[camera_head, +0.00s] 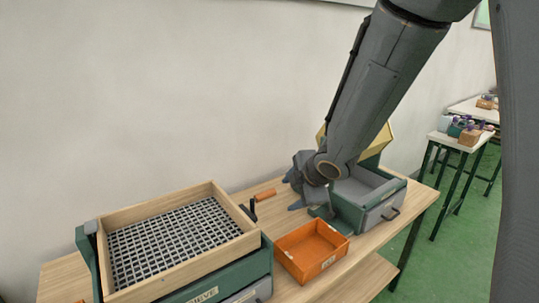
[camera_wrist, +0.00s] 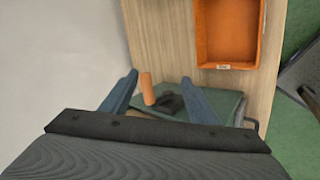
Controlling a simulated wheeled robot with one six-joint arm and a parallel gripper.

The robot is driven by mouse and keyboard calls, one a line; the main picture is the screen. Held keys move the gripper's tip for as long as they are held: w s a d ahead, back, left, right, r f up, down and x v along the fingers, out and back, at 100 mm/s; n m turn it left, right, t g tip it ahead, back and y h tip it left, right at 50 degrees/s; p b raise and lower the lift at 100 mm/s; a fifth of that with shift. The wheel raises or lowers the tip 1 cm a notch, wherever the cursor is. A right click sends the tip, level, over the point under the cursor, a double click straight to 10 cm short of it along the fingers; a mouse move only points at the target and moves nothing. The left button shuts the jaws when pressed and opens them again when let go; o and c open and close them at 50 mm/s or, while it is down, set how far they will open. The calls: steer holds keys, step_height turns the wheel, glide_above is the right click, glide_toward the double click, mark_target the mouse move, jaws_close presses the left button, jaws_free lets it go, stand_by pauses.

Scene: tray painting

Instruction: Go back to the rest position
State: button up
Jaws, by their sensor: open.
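My gripper (camera_head: 292,193) is in the head view above the table, between the sieve box and the grey-green drawer box. Its blue fingers are apart and hold nothing. In the wrist view my gripper (camera_wrist: 158,94) also shows open. An orange handle (camera_head: 265,194) with a dark crank piece stands beside the sieve box, to the left of my fingers. In the wrist view the orange handle (camera_wrist: 147,89) appears in the gap between the fingers, farther off and apparently not touched. My arm reaches in from the upper right.
A wooden-framed sieve (camera_head: 226,196) sits on a green box at left. An orange tray (camera_head: 318,271) lies in front of the gripper. The green drawer box (camera_head: 352,218) stands at right, partly behind my arm. Side tables (camera_head: 467,139) stand farther right. Open wall is behind.

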steer(key=s+d+f+m+g+h+b, duration=0.3)
steer(key=s+d+f+m+h, duration=0.15)
steer(key=s+d+m, duration=0.6)
steer(key=s+d+f+m+g+y+b, duration=0.1)
steer(key=s+f+m+g, duration=0.2)
steer(key=s+m, duration=0.6)
steer(key=shift+m, duration=0.85)
steer(key=shift+d, duration=0.1)
